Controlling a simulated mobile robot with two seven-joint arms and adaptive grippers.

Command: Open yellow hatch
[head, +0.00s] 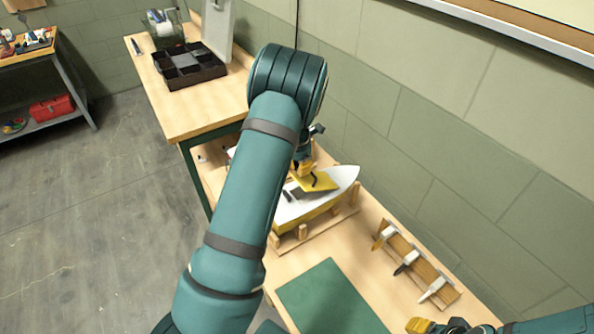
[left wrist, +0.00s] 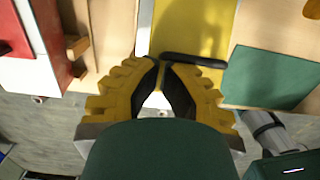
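The yellow hatch (head: 325,183) is a square panel with a black handle (head: 314,179), on the white deck of a boat (head: 342,177) with a yellow hull. It looks tilted up, with a dark patch beside it. The hatch fills the upper middle of the left wrist view (left wrist: 200,25). My left gripper (left wrist: 160,66) has its fingertips drawn nearly together at the left end of the black handle (left wrist: 200,61). I see no clear grip on the handle. In the head view my left arm hides part of the boat. My right gripper (head: 438,325) is partly visible at the bottom edge.
The boat rests in a wooden cradle (head: 302,233) on the bench. A green mat (head: 332,300) lies in front, and a wooden rack (head: 420,270) with several tools stands right. A wall runs behind. A black compartment tray (head: 187,66) sits on the higher table.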

